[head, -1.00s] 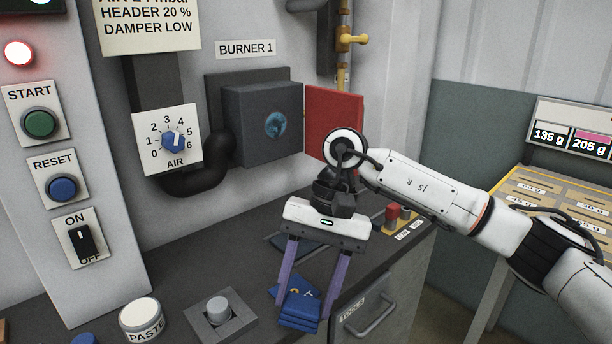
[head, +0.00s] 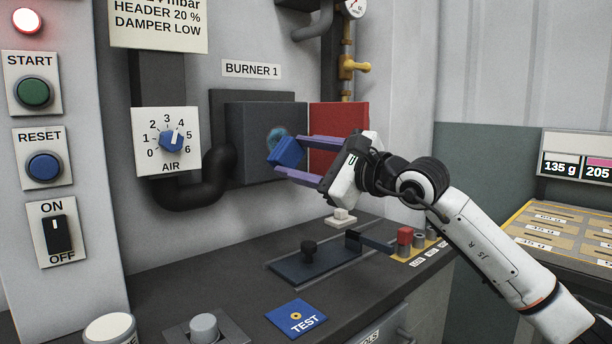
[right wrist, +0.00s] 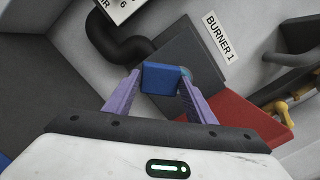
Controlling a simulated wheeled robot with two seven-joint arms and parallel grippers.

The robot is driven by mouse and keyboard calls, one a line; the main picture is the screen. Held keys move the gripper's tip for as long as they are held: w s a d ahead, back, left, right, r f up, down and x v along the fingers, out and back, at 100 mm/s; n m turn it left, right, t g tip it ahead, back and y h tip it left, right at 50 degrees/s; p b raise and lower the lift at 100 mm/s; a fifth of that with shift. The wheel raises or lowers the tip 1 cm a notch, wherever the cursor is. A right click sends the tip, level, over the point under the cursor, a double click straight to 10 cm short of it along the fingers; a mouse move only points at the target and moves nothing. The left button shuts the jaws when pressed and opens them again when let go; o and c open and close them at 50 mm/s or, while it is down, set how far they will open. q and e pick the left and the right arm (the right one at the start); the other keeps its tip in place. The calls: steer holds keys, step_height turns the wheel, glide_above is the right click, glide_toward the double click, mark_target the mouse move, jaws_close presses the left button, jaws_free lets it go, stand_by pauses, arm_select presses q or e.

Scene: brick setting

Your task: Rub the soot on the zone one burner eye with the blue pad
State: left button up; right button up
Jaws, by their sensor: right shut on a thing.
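The blue pad (head: 286,152) is held between the purple fingers of my right gripper (head: 292,155). It also shows in the right wrist view (right wrist: 162,78), between the fingertips (right wrist: 158,84). In the head view the pad overlaps the lower part of the burner eye (head: 276,138), a round bluish glass on the dark burner box (head: 247,145) under the BURNER 1 label. In the right wrist view only a sliver of the eye (right wrist: 186,73) shows beside the pad. I cannot tell whether the pad touches the eye. Any soot is mostly hidden. My left gripper is not in view.
The red panel (head: 339,135) stands open right of the burner box, close to my right gripper. The AIR dial (head: 171,139) is to the left. A blue TEST card (head: 297,318), a black-knobbed slide plate (head: 312,262) and a grey button (head: 204,328) are on the counter below.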

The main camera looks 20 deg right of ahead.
mark_target(299, 147)
steer(key=shift+w+d+r, duration=0.15)
steer(key=shift+d+r, duration=0.25)
steer(key=shift+d, duration=0.2)
steer(key=shift+w+d+r+t, duration=0.1)
steer(key=shift+r+t, duration=0.2)
steer(key=shift+w+r+p, duration=0.15)
steer(key=shift+w+p, duration=0.1)
steer(key=shift+p, duration=0.05)
steer(key=shift+w+a+p, duration=0.2)
steer(key=shift+w+p, duration=0.15)
steer(key=p+x, duration=0.1)
steer(key=x, duration=0.1)
steer(key=shift+w+a+p, duration=0.1)
steer(key=shift+w+p, duration=0.25)
steer(key=shift+p, duration=0.05)
steer(key=shift+p+x, duration=0.45)
steer(key=shift+x, duration=0.35)
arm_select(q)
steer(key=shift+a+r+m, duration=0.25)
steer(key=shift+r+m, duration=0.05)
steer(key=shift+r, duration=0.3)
arm_select(e)
steer(key=shift+w+f, duration=0.1)
steer(key=shift+f, duration=0.25)
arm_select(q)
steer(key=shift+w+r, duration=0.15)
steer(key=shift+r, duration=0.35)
arm_select(e)
steer(key=shift+w+a, duration=0.1)
steer(key=shift+w, duration=0.25)
